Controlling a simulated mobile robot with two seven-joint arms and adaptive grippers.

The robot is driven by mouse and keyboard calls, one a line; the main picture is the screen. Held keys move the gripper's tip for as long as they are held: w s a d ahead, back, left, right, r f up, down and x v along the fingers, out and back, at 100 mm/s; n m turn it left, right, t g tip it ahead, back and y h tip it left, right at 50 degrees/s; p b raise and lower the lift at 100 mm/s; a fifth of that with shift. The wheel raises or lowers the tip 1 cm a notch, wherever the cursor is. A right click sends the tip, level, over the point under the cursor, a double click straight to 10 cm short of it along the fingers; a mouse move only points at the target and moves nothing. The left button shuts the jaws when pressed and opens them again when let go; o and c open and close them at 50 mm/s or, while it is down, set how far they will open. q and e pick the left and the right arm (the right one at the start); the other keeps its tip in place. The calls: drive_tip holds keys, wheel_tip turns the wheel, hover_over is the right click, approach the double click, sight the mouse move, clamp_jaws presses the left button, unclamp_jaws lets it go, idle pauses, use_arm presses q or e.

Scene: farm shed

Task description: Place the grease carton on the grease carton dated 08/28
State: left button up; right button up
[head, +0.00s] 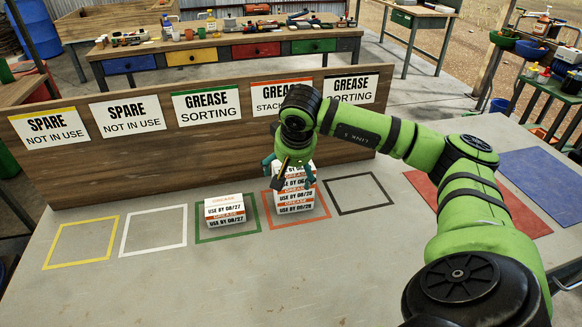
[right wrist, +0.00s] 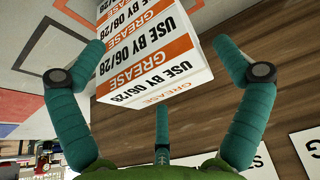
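A stack of white grease cartons (head: 295,203) with orange bands stands in the orange square on the table. In the right wrist view the upper carton (right wrist: 150,62) lies between the spread fingers, with a narrow gap at the right finger; contact at the left finger is unclear. My left gripper is not in view.
The yellow square (head: 80,241), white square (head: 153,231) and black square (head: 361,194) are empty. A wooden board (head: 200,165) with signs stands behind the squares. A red mat (head: 490,207) and a blue mat (head: 548,185) lie at the right.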

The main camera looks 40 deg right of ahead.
drive_tip(key=shift+r, duration=0.1)
drive_tip(key=shift+r, duration=0.15)
drive_tip(key=shift+a+r, duration=0.1)
drive_tip(key=shift+r, duration=0.3)
drive_tip(key=v, duration=1.1)
drive_tip(key=shift+s, duration=0.15)
